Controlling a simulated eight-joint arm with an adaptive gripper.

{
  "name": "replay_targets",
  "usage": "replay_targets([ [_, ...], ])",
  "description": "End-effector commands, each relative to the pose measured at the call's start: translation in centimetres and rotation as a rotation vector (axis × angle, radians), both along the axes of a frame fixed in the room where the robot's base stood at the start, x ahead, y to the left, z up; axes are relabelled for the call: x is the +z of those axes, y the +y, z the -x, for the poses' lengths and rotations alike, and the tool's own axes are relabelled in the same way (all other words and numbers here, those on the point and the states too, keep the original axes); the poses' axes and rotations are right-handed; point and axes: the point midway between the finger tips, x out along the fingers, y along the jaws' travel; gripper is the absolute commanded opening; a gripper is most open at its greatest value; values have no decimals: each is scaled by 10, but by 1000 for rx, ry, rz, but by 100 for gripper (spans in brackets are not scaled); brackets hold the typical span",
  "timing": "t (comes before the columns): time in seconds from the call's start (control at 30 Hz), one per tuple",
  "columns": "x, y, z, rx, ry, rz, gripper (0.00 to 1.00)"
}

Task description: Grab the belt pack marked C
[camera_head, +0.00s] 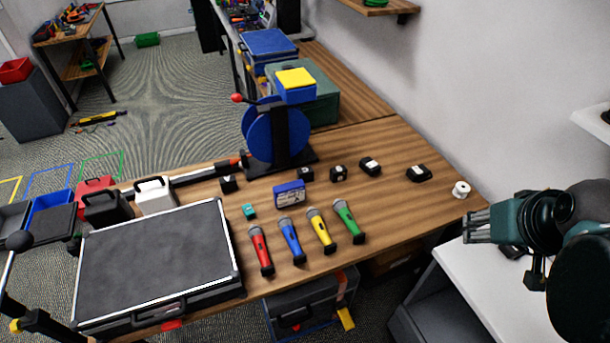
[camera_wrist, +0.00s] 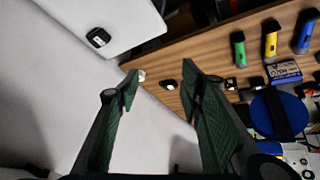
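Several small black boxes that look like belt packs stand in a loose row on the wooden table: one at the far left (camera_head: 228,184), two in the middle (camera_head: 305,174) (camera_head: 338,173), one beside them (camera_head: 370,167) and one at the right (camera_head: 418,173). A further black pack lies on the white table, partly hidden by my arm in the head view; it shows in the wrist view (camera_wrist: 98,38). Pale marks show on some, but I cannot read which is C. My gripper (camera_head: 468,229) is open and empty, right of the wooden table; its spread fingers show in the wrist view (camera_wrist: 159,70).
A white roll (camera_head: 461,190) stands on the table's right edge near my gripper. Coloured microphones (camera_head: 322,231), a blue box (camera_head: 289,194) and a blue reel (camera_head: 258,134) surround the packs. A large black case (camera_head: 155,260) fills the left. The wall is close at right.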

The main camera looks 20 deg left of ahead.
Motion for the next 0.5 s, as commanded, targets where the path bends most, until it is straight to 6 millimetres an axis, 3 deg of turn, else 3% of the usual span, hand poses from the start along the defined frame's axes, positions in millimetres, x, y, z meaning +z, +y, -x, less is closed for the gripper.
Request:
replay_targets([
  [0.5, 21, 59, -71, 317, 78, 131, 38],
])
